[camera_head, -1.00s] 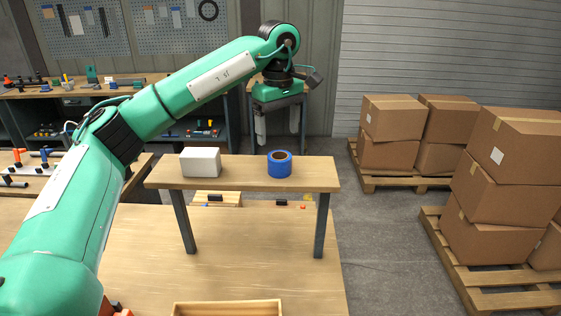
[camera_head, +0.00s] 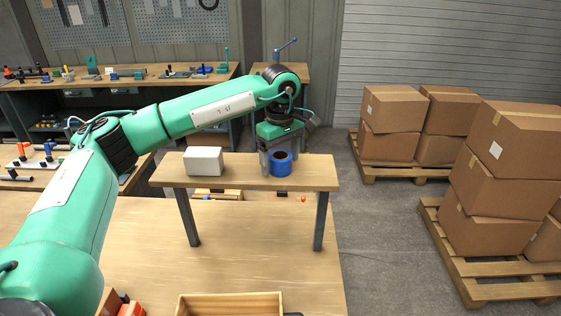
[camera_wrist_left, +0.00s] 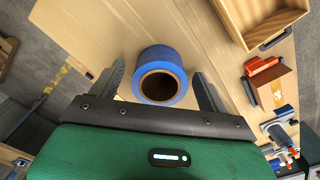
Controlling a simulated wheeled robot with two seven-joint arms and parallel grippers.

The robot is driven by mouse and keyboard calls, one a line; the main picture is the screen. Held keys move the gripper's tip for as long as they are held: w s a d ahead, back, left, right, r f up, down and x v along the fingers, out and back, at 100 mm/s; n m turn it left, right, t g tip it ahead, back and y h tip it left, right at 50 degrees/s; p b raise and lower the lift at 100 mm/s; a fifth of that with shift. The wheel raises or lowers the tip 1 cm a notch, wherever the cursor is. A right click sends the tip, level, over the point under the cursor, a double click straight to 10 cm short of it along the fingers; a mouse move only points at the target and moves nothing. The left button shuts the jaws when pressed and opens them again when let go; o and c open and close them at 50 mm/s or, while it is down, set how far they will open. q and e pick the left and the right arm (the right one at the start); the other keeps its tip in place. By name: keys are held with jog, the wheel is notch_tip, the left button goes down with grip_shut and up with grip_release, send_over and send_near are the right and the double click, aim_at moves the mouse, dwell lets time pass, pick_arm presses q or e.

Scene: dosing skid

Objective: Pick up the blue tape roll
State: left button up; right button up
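The blue tape roll (camera_head: 281,169) sits at the right part of the small raised wooden shelf (camera_head: 235,176), its dark core facing up. My left gripper (camera_head: 280,160) is down at the roll, with one finger to its left and the other behind it at the right. In the left wrist view the blue tape roll (camera_wrist_left: 158,56) lies between the two spread fingers of my left gripper (camera_wrist_left: 158,82). Gaps show on both sides of the roll there, so the fingers are open and not closed on it. My right gripper is not in view.
A white block (camera_head: 203,161) stands on the shelf left of the roll. An open wooden box (camera_head: 230,300) is on the lower table in front. Stacked cartons (camera_head: 392,108) on pallets stand to the right. A workbench (camera_head: 130,80) with tools is behind.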

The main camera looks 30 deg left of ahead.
pick_arm(q)
jog(key=c, duration=1)
jog(key=shift+c, duration=0.2)
jog(key=shift+r, duration=0.1)
